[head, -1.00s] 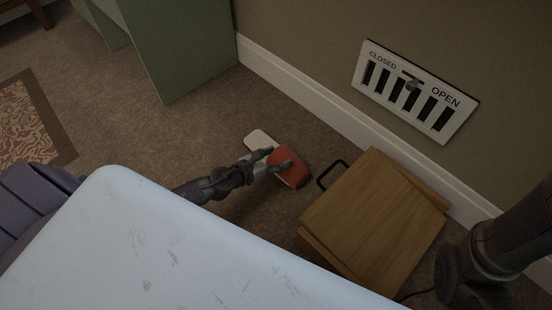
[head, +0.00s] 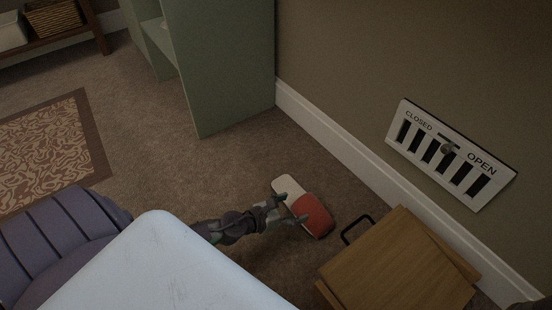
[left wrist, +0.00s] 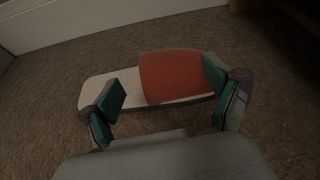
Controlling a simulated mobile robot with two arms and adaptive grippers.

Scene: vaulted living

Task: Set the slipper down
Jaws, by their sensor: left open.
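The slipper (head: 314,216) has a red upper and a pale sole, and it lies sole down on the brown carpet. It also shows in the left wrist view (left wrist: 175,75), lying across the picture with the red upper to the right. My left gripper (head: 295,206) is open, with its fingers spread at the near side of the slipper. In the left wrist view its green-padded fingers (left wrist: 163,92) stand apart in front of the slipper's two ends. I cannot tell whether a finger still touches it. My right gripper is out of view.
A wooden box (head: 400,262) with a black handle stands right of the slipper. A wall with a white baseboard (head: 340,149) and vent (head: 450,155) runs behind. A green cabinet (head: 230,70) stands at the back. A patterned rug (head: 45,150) lies left; open carpet lies between.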

